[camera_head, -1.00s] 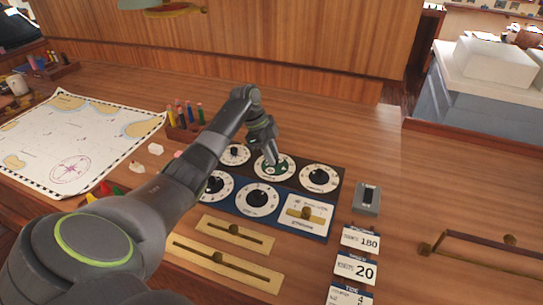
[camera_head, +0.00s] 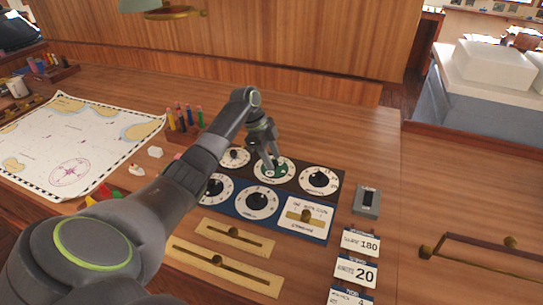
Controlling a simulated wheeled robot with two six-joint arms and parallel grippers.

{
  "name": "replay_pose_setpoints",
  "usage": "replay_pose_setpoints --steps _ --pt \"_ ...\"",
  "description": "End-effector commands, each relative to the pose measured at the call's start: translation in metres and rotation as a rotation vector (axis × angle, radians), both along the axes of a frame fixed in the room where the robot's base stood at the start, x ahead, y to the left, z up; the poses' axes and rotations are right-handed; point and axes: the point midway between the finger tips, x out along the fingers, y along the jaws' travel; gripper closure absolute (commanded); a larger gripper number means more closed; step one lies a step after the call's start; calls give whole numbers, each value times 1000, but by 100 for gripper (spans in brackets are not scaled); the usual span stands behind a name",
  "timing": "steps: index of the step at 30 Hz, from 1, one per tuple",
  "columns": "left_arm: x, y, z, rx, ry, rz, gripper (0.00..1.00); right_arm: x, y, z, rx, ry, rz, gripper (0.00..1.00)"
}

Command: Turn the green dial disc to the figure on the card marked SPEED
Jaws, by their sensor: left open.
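The green dial disc (camera_head: 283,171) is at the centre of the white-ringed dial in the middle of the panel's back row. My left gripper (camera_head: 271,167) is open and points down over this disc. Its fingers hide part of the disc, and I cannot tell whether they touch it. Cards lie in a column right of the panel: one reads 180 (camera_head: 361,243), one reads 20 (camera_head: 356,272), and the lowest (camera_head: 350,297) is cut off by the frame edge. Their small headings are too blurred to read surely. My right gripper is not in view.
Other black-knobbed dials (camera_head: 319,180) surround the green one closely. Two brass slider plates (camera_head: 235,238) lie in front. A grey switch box (camera_head: 367,201) stands right of the panel. A chart (camera_head: 70,140) and coloured pens (camera_head: 185,118) lie left. A brass-ended rail (camera_head: 475,249) is at right.

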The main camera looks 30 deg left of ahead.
Motion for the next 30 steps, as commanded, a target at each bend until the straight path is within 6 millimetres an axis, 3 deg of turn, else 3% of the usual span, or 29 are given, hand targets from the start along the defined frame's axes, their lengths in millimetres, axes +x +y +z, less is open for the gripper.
replay_pose_setpoints --steps 5,17,21,30 --pt "-1 8 16 2 -4 1 57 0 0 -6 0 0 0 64" --pt "-10 44 105 4 -6 2 57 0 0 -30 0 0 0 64" --pt "-14 55 143 2 -2 2 57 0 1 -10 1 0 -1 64" --pt "-16 63 160 1 -1 0 57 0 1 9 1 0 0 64"
